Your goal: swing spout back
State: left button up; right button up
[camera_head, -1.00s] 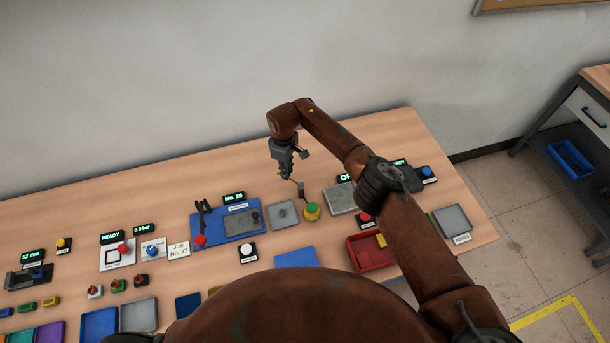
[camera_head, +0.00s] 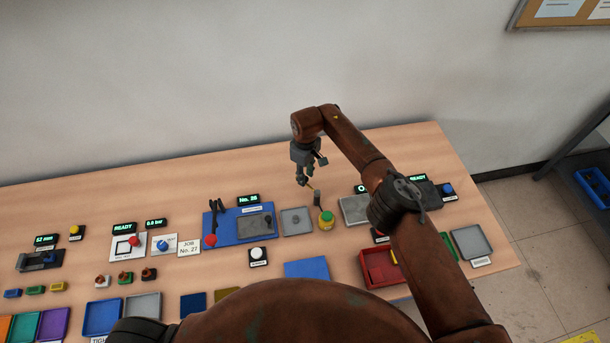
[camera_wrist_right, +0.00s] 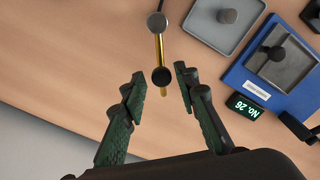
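The spout (camera_wrist_right: 158,50) is a thin brass rod on a dark round post (camera_wrist_right: 156,22). A dark knob (camera_wrist_right: 161,77) sits near its free end. In the head view the spout (camera_head: 310,187) points from its post (camera_head: 317,198) toward the wall and slightly left, behind a yellow pot with a green top (camera_head: 326,219). My right gripper (camera_wrist_right: 160,82) is open, its fingers on either side of the knob with small gaps showing. In the head view the right gripper (camera_head: 302,178) hangs over the spout's free end, its fingertips too small to judge. My left gripper is out of view.
A blue board (camera_head: 224,236) with a red-knobbed lever and a "No. 26" display is farther left. A grey plate (camera_head: 354,208) is at right. Bare table lies behind the spout, toward the wall.

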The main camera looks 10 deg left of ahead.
jog(key=shift+o, duration=0.5)
notch_tip(320, 180, up, 12)
dwell(0.3)
jog(key=shift+s, duration=0.1)
